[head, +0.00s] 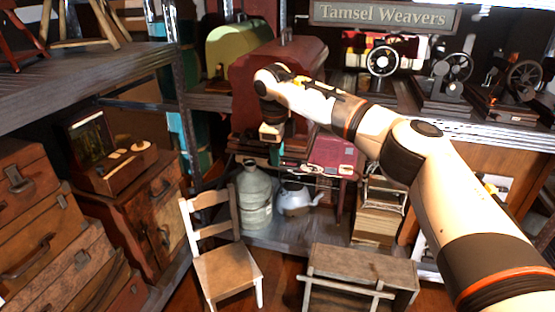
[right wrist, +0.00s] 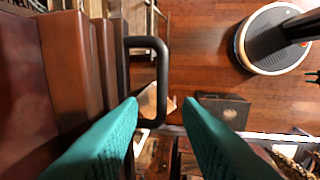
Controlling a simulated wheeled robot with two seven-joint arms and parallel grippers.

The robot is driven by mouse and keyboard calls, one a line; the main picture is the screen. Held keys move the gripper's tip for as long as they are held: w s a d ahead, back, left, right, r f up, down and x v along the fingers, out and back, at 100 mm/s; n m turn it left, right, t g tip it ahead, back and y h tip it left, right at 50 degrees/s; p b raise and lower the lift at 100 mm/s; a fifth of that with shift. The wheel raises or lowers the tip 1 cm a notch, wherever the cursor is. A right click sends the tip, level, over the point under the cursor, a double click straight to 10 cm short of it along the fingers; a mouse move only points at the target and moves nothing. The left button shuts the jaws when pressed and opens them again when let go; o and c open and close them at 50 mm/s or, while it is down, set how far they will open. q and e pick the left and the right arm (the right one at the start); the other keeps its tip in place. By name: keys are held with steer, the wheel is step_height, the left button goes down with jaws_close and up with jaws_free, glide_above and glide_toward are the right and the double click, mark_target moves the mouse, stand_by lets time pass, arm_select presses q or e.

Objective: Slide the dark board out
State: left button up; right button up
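My right gripper (head: 271,135) hangs at the end of the right arm, in front of the dark red case (head: 290,75) on the shelf. Its fingers are hard to see in the head view. In the right wrist view the right gripper (right wrist: 161,100) is open, with its two teal fingers wide apart. A black loop handle (right wrist: 161,75) lies just ahead of and between the fingertips, closer to the left one. Brown upright slabs (right wrist: 72,55) stand beside the handle. I cannot tell for sure which piece is the dark board. My left gripper is out of view.
A metal can (head: 255,200) and a kettle (head: 297,199) stand on the lower shelf. A wooden chair (head: 228,268) and a grey bench (head: 360,265) stand in front. Stacked suitcases (head: 55,250) fill the left. Sewing machines (head: 440,90) stand at right.

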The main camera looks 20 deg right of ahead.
step_height(320, 180, up, 10)
steer(key=s+a+b, duration=0.1)
steer(key=b, duration=0.1)
steer(key=shift+s, duration=0.25)
steer(key=shift+a+f, duration=0.1)
steer(key=shift+f, duration=0.05)
